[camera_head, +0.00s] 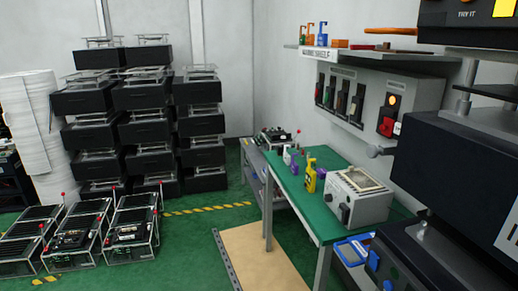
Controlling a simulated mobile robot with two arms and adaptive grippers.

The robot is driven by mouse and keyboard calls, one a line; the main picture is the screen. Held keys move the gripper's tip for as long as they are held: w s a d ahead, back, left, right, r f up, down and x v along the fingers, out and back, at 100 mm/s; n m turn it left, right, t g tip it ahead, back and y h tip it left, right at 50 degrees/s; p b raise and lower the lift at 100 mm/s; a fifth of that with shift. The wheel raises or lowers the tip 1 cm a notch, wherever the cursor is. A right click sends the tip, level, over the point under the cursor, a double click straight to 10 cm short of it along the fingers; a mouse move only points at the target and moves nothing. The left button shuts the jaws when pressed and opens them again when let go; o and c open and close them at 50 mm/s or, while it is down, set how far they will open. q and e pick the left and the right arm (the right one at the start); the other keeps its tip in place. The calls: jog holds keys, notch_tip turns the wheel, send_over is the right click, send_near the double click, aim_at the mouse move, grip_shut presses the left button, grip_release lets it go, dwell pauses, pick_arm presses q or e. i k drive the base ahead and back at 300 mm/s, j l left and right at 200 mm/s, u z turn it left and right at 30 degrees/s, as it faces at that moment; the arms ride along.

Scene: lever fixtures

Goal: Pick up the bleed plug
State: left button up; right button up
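I cannot tell which thing is the bleed plug; nothing in view clearly reads as one. Small items stand on the green-topped table (287,182): a yellow piece (310,176), a purple piece (294,168) and whitish pieces farther back. A grey box (362,200) with a knob on its front stands at the table's near end. Neither of my grippers shows in this view.
A wall panel (345,100) with several levers and a lit lamp is above the table, under a shelf (345,52). Black machinery (455,180) blocks the right side. Stacked black units (150,95) and low caged units (70,240) fill the left. Green floor (190,240) is open between.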

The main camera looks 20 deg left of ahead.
aim_at(280, 148)
jog(key=i+j, duration=0.3)
jog(key=j, duration=0.2)
jog(key=i+j, duration=0.65)
jog(key=j, duration=0.3)
jog(key=i+z, duration=0.1)
jog(key=z, duration=0.25)
jog(key=j+z, duration=0.15)
jog(key=z, duration=0.2)
jog(key=i+j+z, duration=0.1)
jog(key=z, duration=0.25)
